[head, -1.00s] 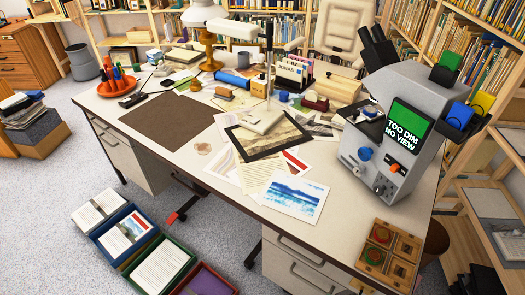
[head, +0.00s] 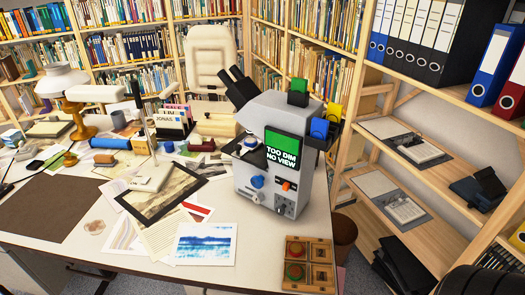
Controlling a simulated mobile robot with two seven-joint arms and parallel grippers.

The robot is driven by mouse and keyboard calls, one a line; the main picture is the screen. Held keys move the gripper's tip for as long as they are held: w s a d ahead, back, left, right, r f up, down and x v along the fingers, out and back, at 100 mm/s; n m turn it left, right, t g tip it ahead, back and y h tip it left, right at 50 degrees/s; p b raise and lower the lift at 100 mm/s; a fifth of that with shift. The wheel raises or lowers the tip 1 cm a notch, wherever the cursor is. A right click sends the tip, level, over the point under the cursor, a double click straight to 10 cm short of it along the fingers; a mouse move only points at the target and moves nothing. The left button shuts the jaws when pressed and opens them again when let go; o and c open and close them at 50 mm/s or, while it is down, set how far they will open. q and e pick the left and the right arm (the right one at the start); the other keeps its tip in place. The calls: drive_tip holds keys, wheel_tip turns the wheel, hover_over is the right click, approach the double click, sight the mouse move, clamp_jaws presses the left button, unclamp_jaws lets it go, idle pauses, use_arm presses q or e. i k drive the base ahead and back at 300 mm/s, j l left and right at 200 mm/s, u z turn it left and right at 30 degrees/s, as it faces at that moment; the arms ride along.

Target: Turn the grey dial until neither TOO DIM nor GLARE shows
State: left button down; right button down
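A grey microscope-like viewer (head: 246,160) with black eyepieces stands at the right end of the desk. Below the screen are a blue knob (head: 257,181) and an orange control (head: 287,186). Lower on the front is a small grey dial (head: 281,208), with other small grey fittings near it; its markings are too small to read.
A wooden tray (head: 308,262) with red and green round pieces lies in front of the viewer. Prints, a dark-framed picture (head: 160,190) and a lamp (head: 65,85) cover the desk leftward. Shelves (head: 415,205) stand close on the right. Green, blue and yellow holders top the viewer.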

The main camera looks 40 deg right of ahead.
sight(280, 210)
drive_tip(key=z, duration=1.25)
